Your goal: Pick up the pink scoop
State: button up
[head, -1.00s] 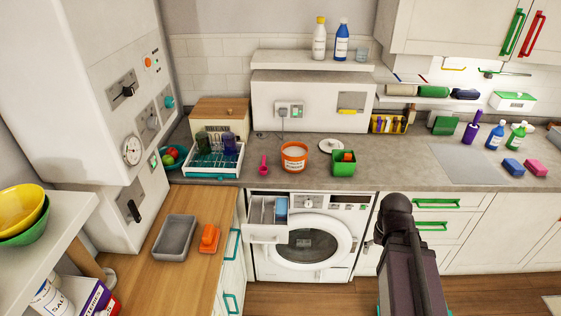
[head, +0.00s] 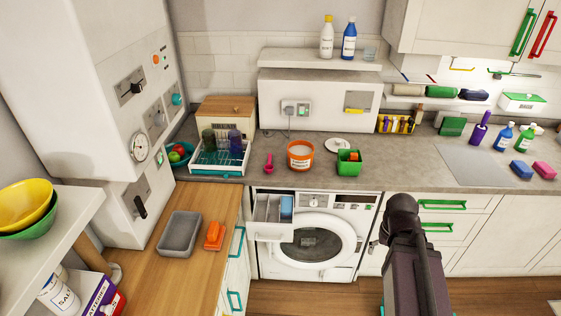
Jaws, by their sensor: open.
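The pink scoop (head: 269,164) lies on the grey worktop, its bowl toward the front edge and its handle pointing back. It sits between the white dish rack (head: 216,172) on its left and the orange-rimmed tub of white powder (head: 300,155) on its right, apart from both. My arm (head: 408,250) rises from the bottom right of the head view, in front of the cupboards and well away from the scoop. My gripper itself cannot be made out.
The washing machine (head: 317,240) below has its detergent drawer (head: 268,211) pulled out, under the scoop. A green box (head: 348,163) and a white lid (head: 338,144) are right of the tub. The wooden counter (head: 190,275) holds a grey tray (head: 179,233) and an orange item (head: 214,235).

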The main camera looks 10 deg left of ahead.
aim_at(269, 167)
jog(key=u, duration=0.55)
jog(key=i, duration=1)
jog(key=u, duration=0.35)
